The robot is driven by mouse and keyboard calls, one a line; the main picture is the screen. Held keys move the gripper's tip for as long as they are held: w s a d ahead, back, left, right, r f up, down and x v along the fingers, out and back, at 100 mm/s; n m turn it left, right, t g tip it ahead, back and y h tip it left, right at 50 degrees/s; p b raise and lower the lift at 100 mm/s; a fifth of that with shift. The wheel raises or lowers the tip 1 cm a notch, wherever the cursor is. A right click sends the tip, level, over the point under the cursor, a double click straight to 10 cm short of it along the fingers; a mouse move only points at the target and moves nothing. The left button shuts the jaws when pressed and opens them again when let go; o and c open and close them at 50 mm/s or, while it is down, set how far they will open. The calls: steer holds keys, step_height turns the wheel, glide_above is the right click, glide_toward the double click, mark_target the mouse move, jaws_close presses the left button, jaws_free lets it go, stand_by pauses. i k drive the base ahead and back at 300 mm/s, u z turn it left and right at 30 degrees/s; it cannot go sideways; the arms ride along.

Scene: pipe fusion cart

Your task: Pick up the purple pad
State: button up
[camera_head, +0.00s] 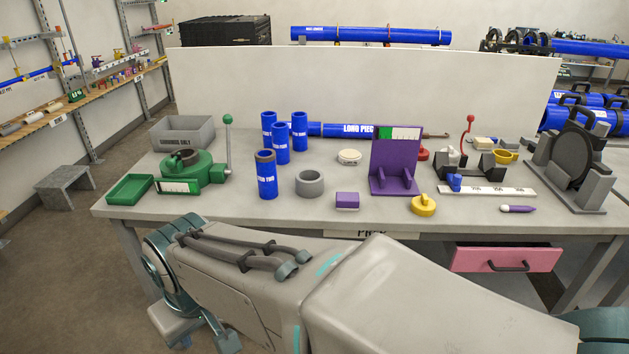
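The purple pad (347,201) is a small purple block with a pale lower face. It lies flat on the front middle of the grey workbench (300,219). It sits to the right of a grey ring and to the left of a tall purple stand. Nothing is touching it. My arm crosses the bottom of the view in front of the bench and bends down at the lower left. My gripper's fingers cannot be made out in the picture.
The purple stand (391,165), the grey ring (309,183) and a yellow knobbed piece (423,205) stand around the pad. Several blue pipes (267,175) stand upright to the left. A pink drawer (505,259) juts out below the bench. The bench front before the pad is clear.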

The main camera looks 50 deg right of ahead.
mark_target(345, 202)
steer(key=z, duration=0.95)
steer(key=i, duration=1)
steer(key=z, duration=0.85)
